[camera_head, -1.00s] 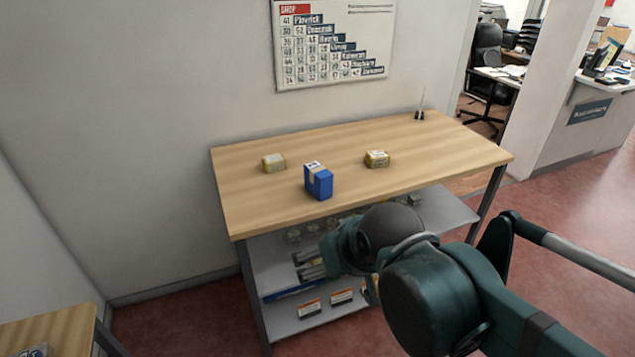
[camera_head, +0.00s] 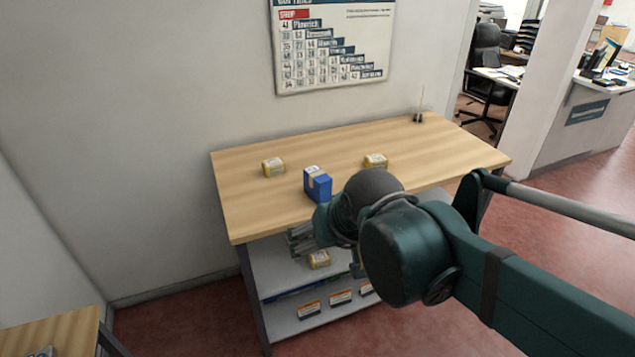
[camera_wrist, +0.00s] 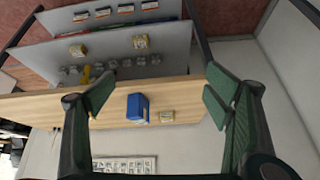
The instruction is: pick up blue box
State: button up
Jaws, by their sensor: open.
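The blue box (camera_head: 317,185) stands upright near the front edge of the wooden table, with a pale label strip over its top. It also shows in the wrist view (camera_wrist: 138,107), where the scene looks upside down, between the two fingers but farther off. My gripper (camera_wrist: 158,95) is open and empty, its green-padded fingers wide apart. In the head view my gripper (camera_head: 298,240) is in front of the table's front edge, below and a little left of the box, not touching it. My wrist is close to the box's right side in that view.
The wooden table (camera_head: 245,205) bears two small yellow-and-white boxes, one left (camera_head: 273,167) and one right (camera_head: 375,161) behind the blue box. A thin-antenna item (camera_head: 418,117) stands at the back right. A grey shelf (camera_head: 275,265) below holds several small items. Tabletop between is clear.

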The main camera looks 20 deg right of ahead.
jog(key=w+d+r+m+g+p, duration=0.1)
jog(key=w+d+r+m+p, duration=0.15)
jog(key=w+r+p, duration=0.45)
jog(key=m+g+h+p, duration=0.1)
jog(key=m+g+p, duration=0.4)
jog(key=m+p, duration=0.7)
send_over(316, 175)
jog(key=a+p, duration=0.1)
jog(key=shift+n, duration=0.55)
jog(key=f, duration=0.7)
jog(key=shift+s+f, duration=0.25)
jog(key=shift+s, duration=0.1)
jog(key=shift+w+d+f+m+h+p, duration=0.25)
jog(key=shift+w+f, duration=0.2)
jog(key=shift+f, duration=0.25)
jog(key=shift+f, duration=0.2)
jog(key=shift+d+f, duration=0.15)
jog(key=shift+f, duration=0.95)
